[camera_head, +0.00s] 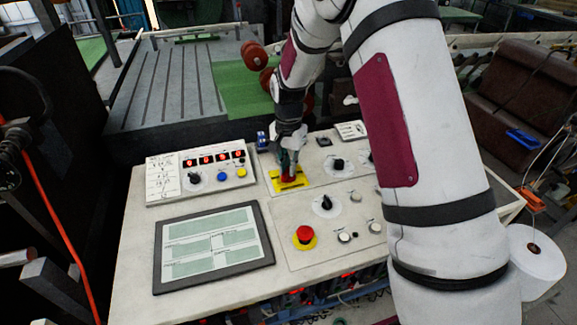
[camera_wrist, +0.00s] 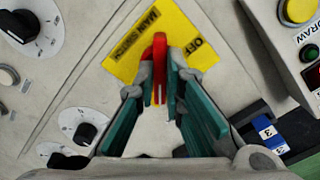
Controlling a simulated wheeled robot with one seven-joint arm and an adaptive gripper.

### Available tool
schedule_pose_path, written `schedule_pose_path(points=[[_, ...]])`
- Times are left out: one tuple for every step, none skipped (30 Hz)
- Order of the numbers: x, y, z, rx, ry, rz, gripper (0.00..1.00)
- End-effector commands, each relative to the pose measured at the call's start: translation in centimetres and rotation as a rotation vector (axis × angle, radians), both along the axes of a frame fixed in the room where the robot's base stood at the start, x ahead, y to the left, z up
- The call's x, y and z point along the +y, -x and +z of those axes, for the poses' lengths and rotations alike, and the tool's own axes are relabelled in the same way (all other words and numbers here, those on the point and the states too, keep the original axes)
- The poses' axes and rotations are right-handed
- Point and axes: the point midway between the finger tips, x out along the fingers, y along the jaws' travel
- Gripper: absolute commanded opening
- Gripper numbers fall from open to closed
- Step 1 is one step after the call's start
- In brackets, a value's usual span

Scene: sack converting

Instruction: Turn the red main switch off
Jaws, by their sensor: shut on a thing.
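The red main switch (camera_wrist: 159,58) is a red handle on a yellow plate (camera_wrist: 127,58) marked "MAIN SWITCH" and "OFF" in the wrist view. In the head view the yellow plate (camera_head: 299,181) lies on the upper middle of the console, with the red handle (camera_head: 288,178) largely covered by my gripper. My gripper (camera_wrist: 160,80) is shut on the red handle, one finger on each side of it. The gripper also shows in the head view (camera_head: 289,163), pointing down at the plate. The handle's lower part is hidden between the fingers.
The console (camera_head: 130,245) holds a screen (camera_head: 212,243), a red emergency button (camera_head: 304,235), a panel with red digits (camera_head: 200,172), and several black knobs, one being this knob (camera_head: 326,203). A small blue item (camera_head: 262,140) stands left of the gripper. A white roll (camera_head: 537,262) is at the right.

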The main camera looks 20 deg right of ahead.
Motion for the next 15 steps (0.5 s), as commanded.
schedule_pose_path(points=[[0.00, 0.00, 0.01, 0.000, 0.000, 0.001, 0.00], [0.00, 0.00, 0.01, 0.000, 0.000, 0.002, 0.00], [0.00, 0.00, 0.01, 0.000, 0.000, 0.005, 0.00], [0.00, 0.00, 0.00, 0.000, 0.000, 0.008, 0.00], [0.00, 0.00, 0.00, 0.000, 0.000, 0.013, 0.00], [0.01, -0.01, -0.01, 0.000, 0.000, 0.021, 0.00], [0.01, -0.01, -0.01, 0.000, 0.000, 0.029, 0.00], [0.01, -0.01, -0.01, 0.000, 0.000, 0.039, 0.00], [0.01, -0.01, -0.02, 0.000, 0.000, 0.054, 0.00], [0.02, -0.02, -0.03, 0.000, 0.000, 0.068, 0.00], [0.02, -0.02, -0.04, 0.001, -0.001, 0.084, 0.00], [0.02, -0.02, -0.05, 0.001, -0.001, 0.107, 0.00], [0.01, -0.02, -0.06, 0.001, -0.001, 0.126, 0.00], [-0.01, -0.04, -0.06, 0.001, -0.001, 0.147, 0.00], [-0.03, -0.04, -0.06, 0.000, 0.000, 0.176, 0.00]])
